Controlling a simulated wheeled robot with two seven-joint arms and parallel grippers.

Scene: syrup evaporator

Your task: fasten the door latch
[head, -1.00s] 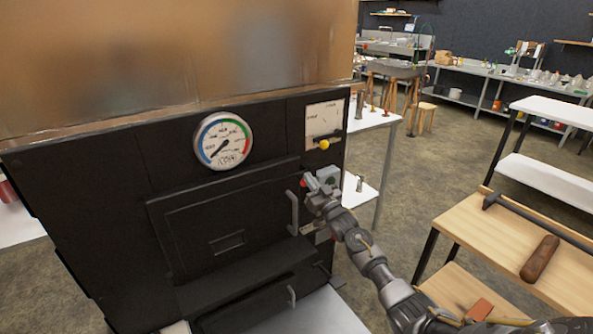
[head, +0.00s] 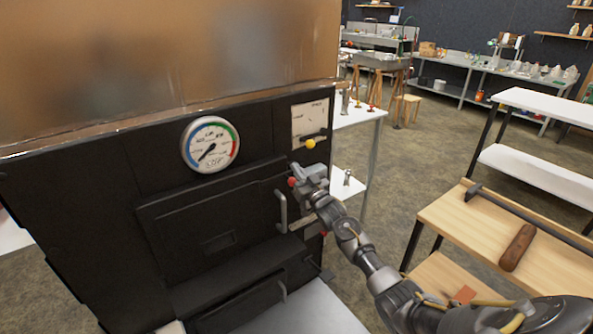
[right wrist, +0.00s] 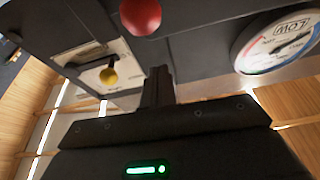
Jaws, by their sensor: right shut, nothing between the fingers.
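The black firebox door (head: 165,225) is in the head view and looks shut against the evaporator front. Its upright grey handle (head: 281,211) is near its right edge. A red ball knob (head: 292,182), which looks like the end of the door latch, sits above the handle. The knob also shows large at the top of the right wrist view (right wrist: 140,14). My right gripper (head: 303,176) is shut and empty, just right of the knob; its fingers (right wrist: 158,86) show below the knob in the wrist view. I cannot tell whether they touch the latch, which the gripper partly hides.
A round gauge (head: 210,145) is above the door. A yellow knob (head: 310,144) on a lever sits by a pale plate (head: 311,121) above my gripper. A wooden bench (head: 450,222) with a hammer (head: 500,207) stands right. Open floor lies behind.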

